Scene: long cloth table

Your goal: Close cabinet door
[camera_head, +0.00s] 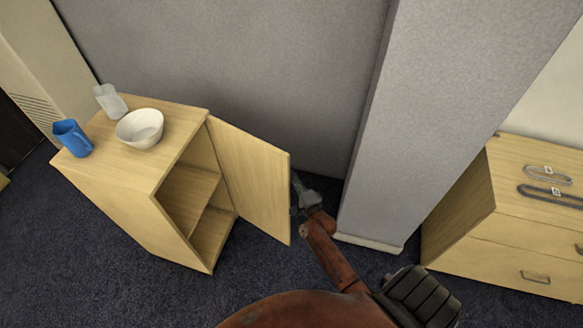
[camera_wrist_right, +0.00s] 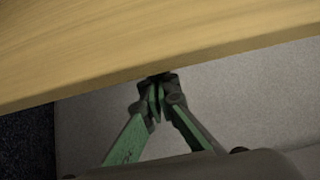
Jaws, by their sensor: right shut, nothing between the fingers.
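A light wooden cabinet (camera_head: 128,190) stands at the left in the head view, with its shelved inside showing. Its door (camera_head: 250,178) is swung wide open on the right side. My right gripper is at the outer face of the door, near its free edge, and is partly hidden behind it in the head view. In the right wrist view the shut, empty fingertips (camera_wrist_right: 156,92) are at the lower edge of the door panel (camera_wrist_right: 130,45). I cannot tell whether they touch it. My left gripper is not in view.
A blue pitcher (camera_head: 72,138), a white bowl (camera_head: 140,128) and a whitish jar (camera_head: 110,101) stand on the cabinet top. A grey pillar (camera_head: 400,130) is close on the right of my right arm. A wooden drawer unit (camera_head: 500,225) stands farther right. Dark carpet lies in front.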

